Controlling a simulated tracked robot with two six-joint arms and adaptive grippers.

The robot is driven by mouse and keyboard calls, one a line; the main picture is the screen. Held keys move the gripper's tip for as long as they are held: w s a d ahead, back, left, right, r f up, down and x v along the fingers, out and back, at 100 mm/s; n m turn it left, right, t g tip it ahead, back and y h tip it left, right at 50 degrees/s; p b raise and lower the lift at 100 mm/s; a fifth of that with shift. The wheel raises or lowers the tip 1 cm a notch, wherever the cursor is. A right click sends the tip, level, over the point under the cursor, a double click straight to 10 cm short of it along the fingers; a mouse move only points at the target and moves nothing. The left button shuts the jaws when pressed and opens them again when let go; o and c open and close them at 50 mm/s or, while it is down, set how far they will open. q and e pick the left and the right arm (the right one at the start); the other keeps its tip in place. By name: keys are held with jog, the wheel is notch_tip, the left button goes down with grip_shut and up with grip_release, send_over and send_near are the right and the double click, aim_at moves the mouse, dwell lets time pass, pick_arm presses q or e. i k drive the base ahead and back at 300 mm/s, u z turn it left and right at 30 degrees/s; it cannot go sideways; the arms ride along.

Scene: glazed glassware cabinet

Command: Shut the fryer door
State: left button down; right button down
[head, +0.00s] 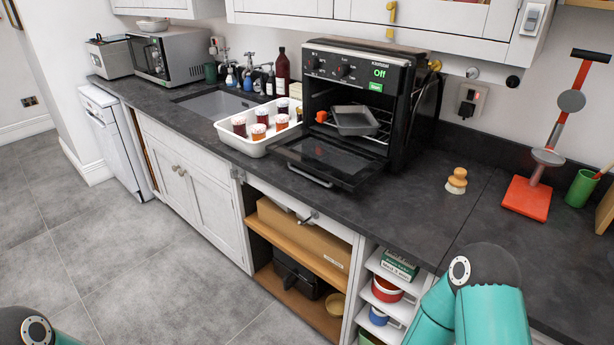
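The fryer (420,105) is a black oven-style unit on the dark worktop, with a lit green "Off" display. Its door (325,158) is hinged at the bottom and hangs open, lowered forward almost flat over the worktop. The door's bar handle (310,177) is at its front edge, near the worktop's front edge. A grey pan (355,121) with an orange part (321,116) sits in the open cavity on a wire rack. Neither of my grippers is in view; only teal arm links show at the bottom left and bottom right corners.
A white tray (228,138) with several jars stands close to the left of the door. A wooden-topped brush (456,181) stands right of the fryer. A red-based stand (527,196) and green cup (581,188) are further right. Wall cabinets (430,14) hang above.

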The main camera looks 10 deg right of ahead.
aim_at(335, 161)
jog(key=i, duration=0.95)
jog(key=u, duration=0.05)
